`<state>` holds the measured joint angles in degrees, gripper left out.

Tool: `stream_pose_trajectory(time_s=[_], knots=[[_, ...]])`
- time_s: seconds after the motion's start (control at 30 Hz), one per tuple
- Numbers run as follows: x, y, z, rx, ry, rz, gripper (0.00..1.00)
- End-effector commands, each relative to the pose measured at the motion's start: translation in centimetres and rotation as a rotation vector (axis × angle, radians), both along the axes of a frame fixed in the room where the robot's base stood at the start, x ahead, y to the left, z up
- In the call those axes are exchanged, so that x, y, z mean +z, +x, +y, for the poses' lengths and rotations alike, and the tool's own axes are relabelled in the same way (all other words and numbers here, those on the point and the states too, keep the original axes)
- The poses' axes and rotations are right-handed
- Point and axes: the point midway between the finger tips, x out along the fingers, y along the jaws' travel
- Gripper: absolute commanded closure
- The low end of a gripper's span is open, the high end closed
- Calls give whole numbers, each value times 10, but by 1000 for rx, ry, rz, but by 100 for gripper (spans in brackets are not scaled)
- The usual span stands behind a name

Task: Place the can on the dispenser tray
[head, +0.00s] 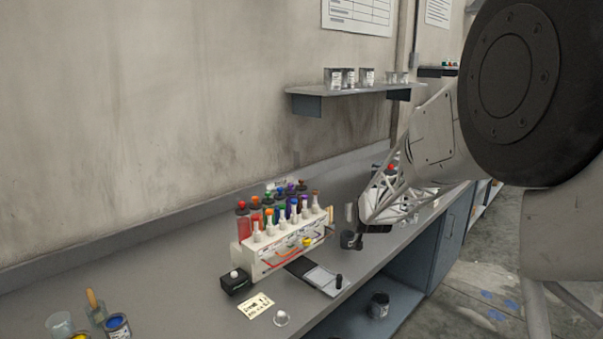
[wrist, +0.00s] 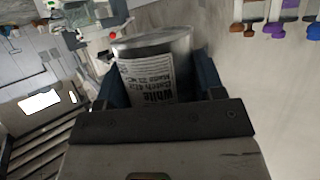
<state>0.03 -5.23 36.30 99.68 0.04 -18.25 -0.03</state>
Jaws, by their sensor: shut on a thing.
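The can (wrist: 150,65), a metal tin with a white label reading "White", is between the two dark fingers of my gripper (wrist: 156,80) in the wrist view. My gripper is shut on it. In the head view my gripper (head: 352,240) is over the counter's front side, right of the dispenser; the can is too small there to make out surely. The dispenser (head: 288,247) is a white unit with several coloured bottles along its top. A flat grey-and-black tray (head: 320,278) extends from its front. My gripper is apart from the tray, behind it and to the right.
A small black box (head: 236,281), a yellow note (head: 256,306) and a clear round piece (head: 281,318) lie in front of the dispenser. An open blue paint tin (head: 117,326) stands at front left. A dark tin (head: 378,305) sits on the lower shelf.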

Motion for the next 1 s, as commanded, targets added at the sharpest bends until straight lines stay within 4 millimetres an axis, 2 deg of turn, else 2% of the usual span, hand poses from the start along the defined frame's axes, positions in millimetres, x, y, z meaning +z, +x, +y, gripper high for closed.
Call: stream_pose_trajectory(time_s=[0.4, 0.57, 0.77, 0.87, 1.0], knots=[[0, -1, 1, 1, -1, 0, 66], [-5, -8, 6, 12, -3, 1, 66], [-23, -34, 25, 52, -15, -1, 66], [-36, -56, 39, 86, -22, -2, 66], [-58, -95, 62, 147, -31, -4, 66]])
